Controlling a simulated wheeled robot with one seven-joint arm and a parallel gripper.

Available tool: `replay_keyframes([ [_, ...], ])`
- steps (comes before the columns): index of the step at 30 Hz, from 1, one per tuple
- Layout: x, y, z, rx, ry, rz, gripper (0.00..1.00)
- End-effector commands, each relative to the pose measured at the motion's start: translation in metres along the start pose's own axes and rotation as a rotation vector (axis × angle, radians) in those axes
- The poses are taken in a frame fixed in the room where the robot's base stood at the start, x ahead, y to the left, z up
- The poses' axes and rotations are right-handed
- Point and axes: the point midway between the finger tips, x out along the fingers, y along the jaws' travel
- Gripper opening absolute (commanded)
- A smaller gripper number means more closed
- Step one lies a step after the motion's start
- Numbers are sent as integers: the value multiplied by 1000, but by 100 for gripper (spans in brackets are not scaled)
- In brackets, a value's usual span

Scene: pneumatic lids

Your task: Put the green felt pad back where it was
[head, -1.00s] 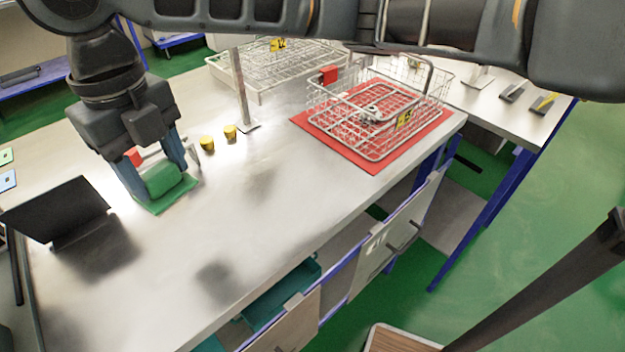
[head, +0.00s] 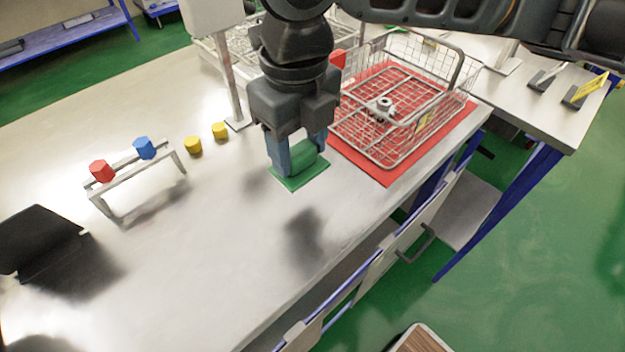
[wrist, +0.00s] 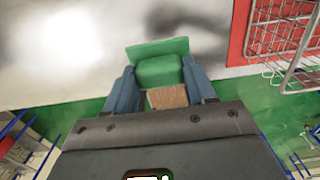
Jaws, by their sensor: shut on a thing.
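The green felt pad (head: 289,182) is a flat green square with a raised green block on top. My gripper (head: 297,165) is shut on the pad's block, one blue-grey finger on each side. In the head view the pad is over the middle of the steel table, left of the red mat; whether it touches the table I cannot tell. In the wrist view the pad (wrist: 160,48) shows beyond the block, between my fingertips. My fingers hide part of the block's sides.
A wire basket (head: 440,112) stands on a red mat (head: 392,177) to the right. Two yellow pieces (head: 193,146) stand left of a metal post (head: 232,90). A small rack (head: 108,204) with red and blue knobs and a black panel (head: 40,240) are at left. The table's front is clear.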

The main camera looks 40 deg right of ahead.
Motion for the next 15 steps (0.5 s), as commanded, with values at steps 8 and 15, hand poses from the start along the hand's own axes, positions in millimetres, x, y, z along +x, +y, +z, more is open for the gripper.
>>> replay_keyframes([
  [8, 37, 0, 0, 1, 1, 1, 26],
  [15, 61, 0, 0, 2, 2, 2, 26],
])
